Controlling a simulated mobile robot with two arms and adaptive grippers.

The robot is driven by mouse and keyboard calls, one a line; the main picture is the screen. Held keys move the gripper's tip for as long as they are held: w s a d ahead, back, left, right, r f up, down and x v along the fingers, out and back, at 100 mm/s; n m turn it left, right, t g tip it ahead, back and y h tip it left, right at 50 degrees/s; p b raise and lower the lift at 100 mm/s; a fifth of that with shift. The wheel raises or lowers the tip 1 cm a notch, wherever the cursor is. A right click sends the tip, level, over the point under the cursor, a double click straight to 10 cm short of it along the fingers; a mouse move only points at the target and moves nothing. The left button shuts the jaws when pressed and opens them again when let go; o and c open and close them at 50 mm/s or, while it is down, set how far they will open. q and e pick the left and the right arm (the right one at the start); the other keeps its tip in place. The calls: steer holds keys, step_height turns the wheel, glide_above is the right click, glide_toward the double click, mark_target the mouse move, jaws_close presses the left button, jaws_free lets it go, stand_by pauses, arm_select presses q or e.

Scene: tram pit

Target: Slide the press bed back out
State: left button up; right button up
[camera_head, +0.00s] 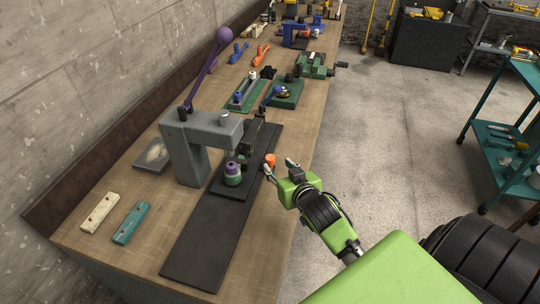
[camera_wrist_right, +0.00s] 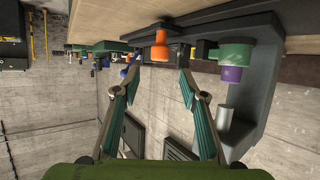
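A grey arbor press (camera_head: 190,145) with a purple lever (camera_head: 207,70) stands on the wooden bench. Its dark press bed (camera_head: 225,191) sits under the press head, on a long black track plate (camera_head: 203,245). A green and purple workpiece (camera_head: 232,174) stands on the bed; it also shows in the right wrist view (camera_wrist_right: 234,62). An orange knob (camera_head: 270,159) is at the bed's right side and shows in the right wrist view (camera_wrist_right: 160,46). My right gripper (camera_head: 280,168) is open and empty, its fingertips just short of the knob. My left gripper is out of view.
A teal block (camera_head: 131,223) and a cream block (camera_head: 99,212) lie left of the track plate. Green fixtures (camera_head: 285,92) and a vise (camera_head: 315,65) stand farther along the bench. The track plate's near part is bare. A teal cart (camera_head: 515,130) stands right.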

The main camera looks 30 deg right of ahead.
mark_target(271, 158)
steer(key=x, duration=0.6)
steer(key=shift+w+d+p, duration=0.1)
steer(key=shift+w+p, duration=0.05)
steer(key=shift+p, duration=0.25)
steer(key=shift+x, duration=0.85)
steer(key=shift+w+f, duration=0.3)
steer(key=shift+w, duration=0.1)
steer(key=shift+d, duration=0.1)
jaws_close()
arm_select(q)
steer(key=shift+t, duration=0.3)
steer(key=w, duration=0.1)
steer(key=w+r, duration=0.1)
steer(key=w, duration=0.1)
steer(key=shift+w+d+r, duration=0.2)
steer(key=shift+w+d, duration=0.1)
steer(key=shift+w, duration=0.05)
arm_select(e)
steer(key=shift+w, duration=0.1)
